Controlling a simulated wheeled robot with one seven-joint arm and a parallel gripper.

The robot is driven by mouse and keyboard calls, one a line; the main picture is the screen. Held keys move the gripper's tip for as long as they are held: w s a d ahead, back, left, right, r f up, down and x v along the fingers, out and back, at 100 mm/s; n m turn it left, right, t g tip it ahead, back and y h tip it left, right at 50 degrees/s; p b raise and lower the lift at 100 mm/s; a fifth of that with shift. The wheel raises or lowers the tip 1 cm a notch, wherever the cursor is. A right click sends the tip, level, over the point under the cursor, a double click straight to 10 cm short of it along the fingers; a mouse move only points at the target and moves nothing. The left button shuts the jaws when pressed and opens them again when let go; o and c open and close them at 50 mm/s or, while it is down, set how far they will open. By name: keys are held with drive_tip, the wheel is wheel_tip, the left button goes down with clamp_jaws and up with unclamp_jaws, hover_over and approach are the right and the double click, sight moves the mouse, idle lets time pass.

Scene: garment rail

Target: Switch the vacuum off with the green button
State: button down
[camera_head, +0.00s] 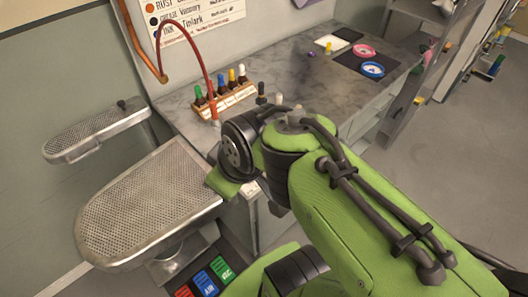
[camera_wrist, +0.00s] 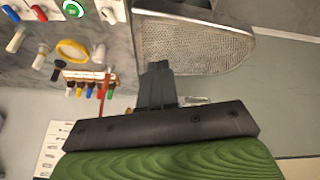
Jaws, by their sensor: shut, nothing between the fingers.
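The green button (camera_wrist: 73,9) is a round green control with a pale centre mark. It sits on a white panel at the top left of the wrist view. A red button (camera_wrist: 40,13) sits on a similar white plate to its left. My gripper (camera_wrist: 157,69) is shut and empty, below and to the right of the green button and apart from it. The gripper's tips overlap the edge of the perforated metal board (camera_wrist: 195,48) in this view. In the head view my arm hides the fingers, and I cannot make out the button there.
The large perforated board (camera_head: 150,200) and a smaller one (camera_head: 95,132) stand at the left. Capped bottles stand in a wooden rack (camera_head: 232,99) on the grey counter (camera_head: 290,70), under a red hose (camera_head: 208,65). Coloured pedals (camera_head: 205,282) lie below.

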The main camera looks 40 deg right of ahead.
drive_tip(key=w+d+f+n+y, duration=0.1)
drive_tip(key=w+d+f+n, duration=0.35)
drive_tip(key=w+d, duration=0.35)
drive_tip(key=w+d+f+n+t+p, duration=0.1)
drive_tip(key=d+f+n+t, duration=0.2)
drive_tip(key=d, duration=1)
wheel_tip(320, 180, down, 3)
drive_tip(key=shift+w+d+f+n+t+y, duration=0.1)
drive_tip(key=shift+w+d+n+t+y, duration=0.1)
drive_tip(key=shift+d+n+t+y, duration=0.2)
wheel_tip(320, 180, down, 8)
drive_tip(key=b, duration=0.6)
drive_tip(key=shift+f, duration=0.4)
drive_tip(key=shift+f+b, duration=0.1)
drive_tip(key=shift+b, duration=0.25)
drive_tip(key=shift+f+b, duration=0.35)
drive_tip(key=shift+b, duration=0.3)
